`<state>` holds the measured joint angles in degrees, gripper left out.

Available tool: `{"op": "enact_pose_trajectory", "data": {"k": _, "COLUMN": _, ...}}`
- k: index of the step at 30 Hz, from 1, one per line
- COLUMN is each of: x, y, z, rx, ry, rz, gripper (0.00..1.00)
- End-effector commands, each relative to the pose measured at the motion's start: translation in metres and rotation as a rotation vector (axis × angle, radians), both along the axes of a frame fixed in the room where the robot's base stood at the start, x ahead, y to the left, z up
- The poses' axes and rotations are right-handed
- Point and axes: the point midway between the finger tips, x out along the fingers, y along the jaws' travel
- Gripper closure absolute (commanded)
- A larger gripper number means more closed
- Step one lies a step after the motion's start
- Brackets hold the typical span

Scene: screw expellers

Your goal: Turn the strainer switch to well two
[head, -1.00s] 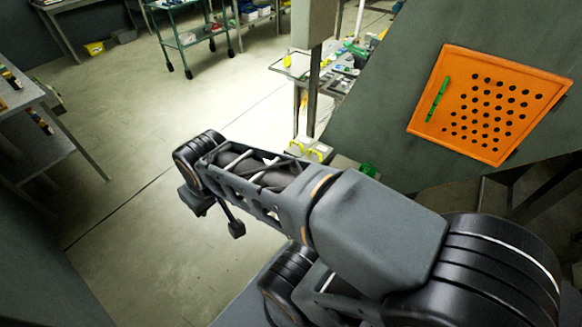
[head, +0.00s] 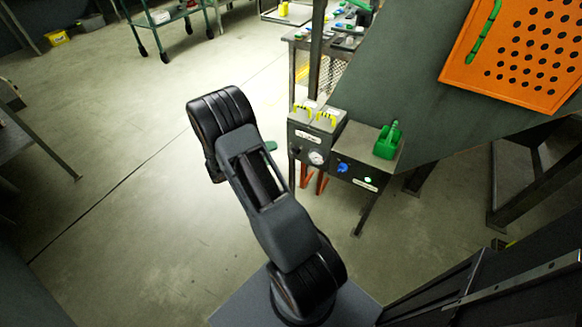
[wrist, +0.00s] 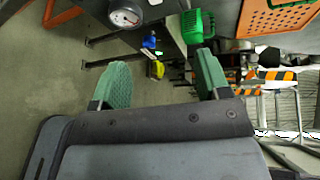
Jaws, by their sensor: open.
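A dark control box (head: 308,150) with a round gauge and a small label stands at the centre right of the head view. Beside it, a lower panel (head: 360,162) carries a blue knob (head: 343,167), a lit green spot and a white label. The labels are too small to read, so I cannot tell which control is the strainer switch or how it is set. In the wrist view the blue knob (wrist: 149,41) and the gauge (wrist: 125,17) lie beyond my gripper (wrist: 163,80). My gripper is open and empty, its green fingers apart from the panel.
A green object (head: 386,142) sits on top of the panel, and yellow-marked blocks (head: 317,114) on the control box. A sloped grey machine side with an orange perforated plate (head: 525,52) rises at right. The floor (head: 120,190) at left is clear.

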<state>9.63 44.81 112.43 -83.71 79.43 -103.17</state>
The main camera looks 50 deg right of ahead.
Motion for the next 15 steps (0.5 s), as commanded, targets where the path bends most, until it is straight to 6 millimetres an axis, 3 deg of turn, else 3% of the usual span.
{"op": "enact_pose_trajectory", "data": {"k": 1, "x": 0.006, "y": -0.006, "z": -0.043, "rx": -0.024, "ry": 0.144, "rz": 0.066, "gripper": 0.30}}
{"op": "enact_pose_trajectory", "data": {"k": 6, "x": 0.021, "y": -0.017, "z": -0.112, "rx": -0.099, "ry": 0.515, "rz": 0.240, "gripper": 0.30}}
{"op": "enact_pose_trajectory", "data": {"k": 10, "x": 0.027, "y": -0.019, "z": -0.144, "rx": -0.139, "ry": 0.679, "rz": 0.317, "gripper": 0.30}}
{"op": "enact_pose_trajectory", "data": {"k": 15, "x": 0.029, "y": -0.027, "z": -0.161, "rx": -0.163, "ry": 0.770, "rz": 0.356, "gripper": 0.30}}
